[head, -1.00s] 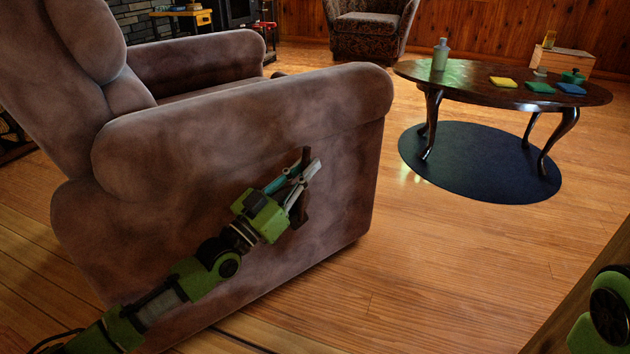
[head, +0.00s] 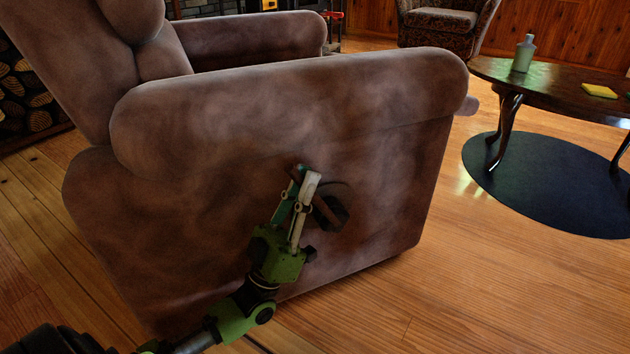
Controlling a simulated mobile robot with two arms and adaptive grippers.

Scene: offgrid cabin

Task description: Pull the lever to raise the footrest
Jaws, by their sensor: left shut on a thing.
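The brown recliner (head: 270,120) stands with its side facing me. Its lever (head: 326,213) is a dark wooden bar on a dark round mount low on that side. The lever leans up and to the left, toward the backrest. My left gripper (head: 306,180) is shut on the lever's upper end; the fingers hide part of it. A small piece of the footrest (head: 471,105) sticks out beyond the front of the armrest; the rest is hidden behind the chair's side. My right gripper is not in view.
A dark oval table (head: 560,88) with a bottle (head: 524,54) and a yellow cloth or sponge (head: 599,91) stands right, over a dark round rug (head: 545,185). A patterned armchair (head: 445,22) is behind. Wood floor is clear in front of the recliner.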

